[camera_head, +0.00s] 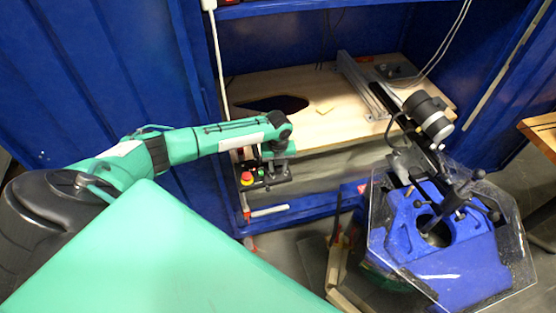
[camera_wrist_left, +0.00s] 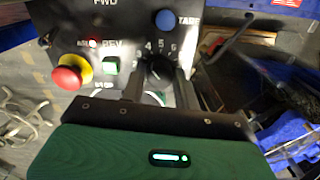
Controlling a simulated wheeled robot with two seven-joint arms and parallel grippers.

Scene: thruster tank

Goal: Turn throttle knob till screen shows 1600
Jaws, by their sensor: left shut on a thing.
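The throttle knob (camera_wrist_left: 158,70) is black and sits on a dark control panel (camera_wrist_left: 125,22), with numbers around its dial. The fingers of my left gripper (camera_wrist_left: 160,88) are shut on it, one on each side. In the head view my left gripper (camera_head: 272,172) is at the small control box at the front edge of the cabinet, where the knob is hidden by my arm. The screen's reading cannot be seen in either view. My right gripper is not in view.
A blue tank (camera_head: 465,262) with a clear lid and a mounted thruster stands at right. A wooden shelf (camera_head: 330,95) lies behind.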

